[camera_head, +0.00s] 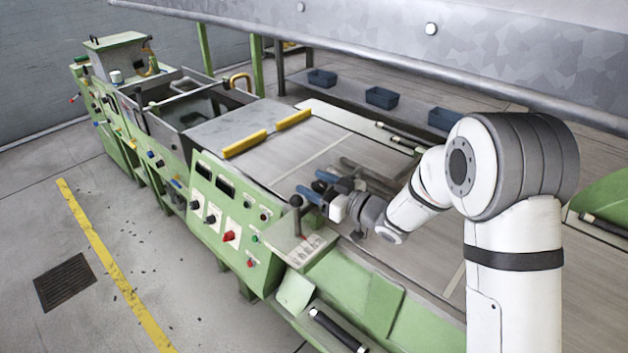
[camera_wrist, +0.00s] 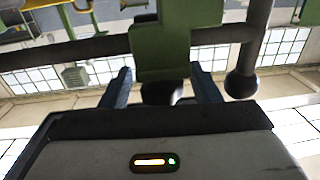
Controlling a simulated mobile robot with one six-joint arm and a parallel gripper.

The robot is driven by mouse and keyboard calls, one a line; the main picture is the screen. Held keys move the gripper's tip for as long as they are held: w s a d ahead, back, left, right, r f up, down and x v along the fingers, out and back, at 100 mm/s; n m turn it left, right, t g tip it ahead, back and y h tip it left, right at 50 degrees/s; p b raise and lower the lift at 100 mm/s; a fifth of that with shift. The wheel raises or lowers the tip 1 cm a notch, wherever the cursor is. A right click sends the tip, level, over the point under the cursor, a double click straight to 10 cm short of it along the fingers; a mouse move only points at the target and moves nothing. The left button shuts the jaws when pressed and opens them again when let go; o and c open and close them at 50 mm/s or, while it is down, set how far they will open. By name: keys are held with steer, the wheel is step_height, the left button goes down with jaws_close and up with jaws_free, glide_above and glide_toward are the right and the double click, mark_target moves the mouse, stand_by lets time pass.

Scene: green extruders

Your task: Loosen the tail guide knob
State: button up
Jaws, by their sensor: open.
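My gripper (camera_head: 309,182) is open over the green machine's bed in the head view, its two blue fingers pointing left toward the control panel. In the wrist view its fingers (camera_wrist: 160,69) stand apart on both sides of a green block (camera_wrist: 177,40). A dark rounded part (camera_wrist: 161,92), possibly the tail guide knob, shows below the block between the fingers. I see a gap on either side of it, so it does not look gripped. I cannot make out the knob clearly in the head view.
A lever with a dark ball end (camera_head: 296,201) stands close to my fingers; a ball-ended rod (camera_wrist: 242,83) shows at right in the wrist view. The green control panel (camera_head: 229,222) is left of the gripper. A large grey metal structure (camera_head: 480,55) spans the top. Blue bins (camera_head: 381,97) sit behind.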

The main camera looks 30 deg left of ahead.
steer(key=shift+a, duration=0.3)
steer(key=c, duration=1)
steer(key=shift+s+n+g+b, duration=0.15)
steer(key=shift+n+g, duration=0.6)
steer(key=shift+g, duration=0.45)
steer(key=shift+w+n+g+b, duration=0.15)
steer(key=shift+n+g, duration=0.6)
steer(key=shift+g, duration=0.45)
steer(key=shift+s+r, duration=0.1)
steer(key=shift+s, duration=0.05)
steer(key=o, duration=1)
